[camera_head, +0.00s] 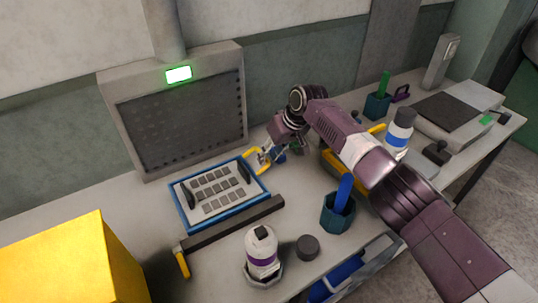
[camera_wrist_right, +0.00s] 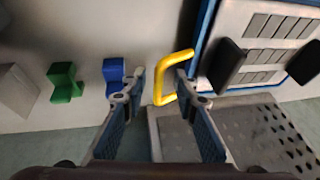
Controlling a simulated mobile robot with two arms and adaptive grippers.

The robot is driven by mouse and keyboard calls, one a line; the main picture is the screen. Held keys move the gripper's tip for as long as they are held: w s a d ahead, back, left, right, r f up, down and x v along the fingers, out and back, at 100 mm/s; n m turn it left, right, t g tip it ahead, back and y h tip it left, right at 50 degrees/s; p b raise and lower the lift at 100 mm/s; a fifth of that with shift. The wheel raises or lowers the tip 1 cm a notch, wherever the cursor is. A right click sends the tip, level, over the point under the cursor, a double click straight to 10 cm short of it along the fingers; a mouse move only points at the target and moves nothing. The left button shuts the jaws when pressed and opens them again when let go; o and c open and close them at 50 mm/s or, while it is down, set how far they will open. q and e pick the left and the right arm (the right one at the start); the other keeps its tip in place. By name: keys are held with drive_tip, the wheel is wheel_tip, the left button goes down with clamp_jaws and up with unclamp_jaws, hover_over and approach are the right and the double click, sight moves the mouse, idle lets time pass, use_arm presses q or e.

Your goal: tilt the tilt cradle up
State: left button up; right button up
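The tilt cradle, which I take to be the blue-framed tray (camera_head: 181,214) with a pale plate of grey dies, lies about flat on the bench. Two dark pads stand on the plate. A yellow loop handle (camera_head: 262,163) sticks out from its right side. My right gripper (camera_head: 264,153) is at this handle. In the right wrist view the yellow handle (camera_wrist_right: 160,82) is between the two parted fingertips (camera_wrist_right: 159,76). A gap shows at the left finger; whether the right finger touches the handle I cannot tell. My left gripper is not in view.
A dark bar (camera_head: 232,223) with a yellow grip lies along the cradle's front. A white bottle (camera_head: 262,255), a dark puck (camera_head: 307,247) and a teal cup (camera_head: 338,212) stand in front. A grey panel (camera_head: 180,125) stands behind. A yellow box (camera_head: 75,265) fills the lower left.

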drive_tip(key=shift+f, duration=0.1)
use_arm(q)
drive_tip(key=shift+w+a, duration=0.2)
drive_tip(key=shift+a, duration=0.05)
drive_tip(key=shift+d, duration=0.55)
use_arm(e)
clamp_jaws()
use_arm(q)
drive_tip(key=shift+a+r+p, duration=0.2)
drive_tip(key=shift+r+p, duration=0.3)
use_arm(e)
drive_tip(key=shift+w+d, duration=0.1)
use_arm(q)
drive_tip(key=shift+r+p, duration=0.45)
use_arm(e)
drive_tip(key=shift+r, duration=0.25)
